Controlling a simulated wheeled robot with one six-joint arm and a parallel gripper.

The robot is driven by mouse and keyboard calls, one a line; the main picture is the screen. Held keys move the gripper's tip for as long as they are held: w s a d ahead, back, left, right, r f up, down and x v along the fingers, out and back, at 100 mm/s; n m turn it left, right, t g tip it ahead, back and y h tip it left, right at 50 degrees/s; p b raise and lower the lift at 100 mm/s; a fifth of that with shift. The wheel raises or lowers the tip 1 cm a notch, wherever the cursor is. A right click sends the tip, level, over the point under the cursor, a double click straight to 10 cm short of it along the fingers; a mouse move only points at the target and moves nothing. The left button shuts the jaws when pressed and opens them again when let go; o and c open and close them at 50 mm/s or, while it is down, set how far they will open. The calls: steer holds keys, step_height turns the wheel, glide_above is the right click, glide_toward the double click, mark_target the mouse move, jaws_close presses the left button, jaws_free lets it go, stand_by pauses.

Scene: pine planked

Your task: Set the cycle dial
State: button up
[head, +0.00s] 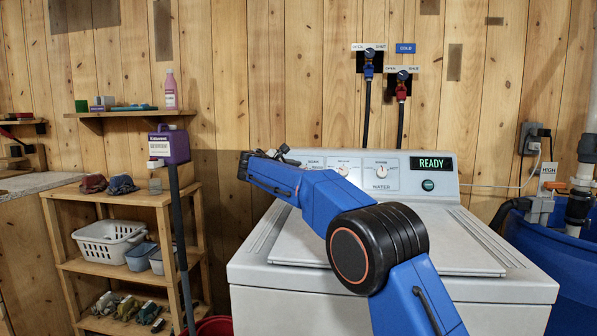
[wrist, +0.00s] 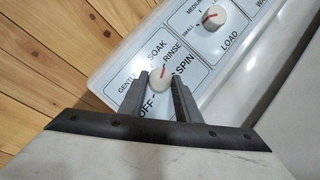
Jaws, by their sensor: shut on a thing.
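The cycle dial (wrist: 159,79) is a round white knob with a red mark on the washer's panel. Around it are the labels OFF, GENTLE, SOAK, RINSE and SPIN. The red mark points up in the wrist view, towards the SOAK and RINSE side; I cannot tell exactly which. My gripper (wrist: 161,85) is shut on this dial, one finger on each side. In the head view my gripper (head: 283,152) is at the left part of the panel, and my blue arm hides much of the dial area.
The water dial (head: 381,171) is further right, and the display (head: 432,163) reads READY. The washer lid (head: 455,250) is closed. A wooden shelf (head: 125,193) stands at left, a blue barrel (head: 560,260) at right.

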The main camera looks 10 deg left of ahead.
steer(key=shift+f, duration=0.1)
steer(key=o, duration=1)
steer(key=shift+o, duration=0.2)
steer(key=v, duration=1.7)
steer(key=shift+s, duration=0.2)
steer(key=shift+a, duration=0.1)
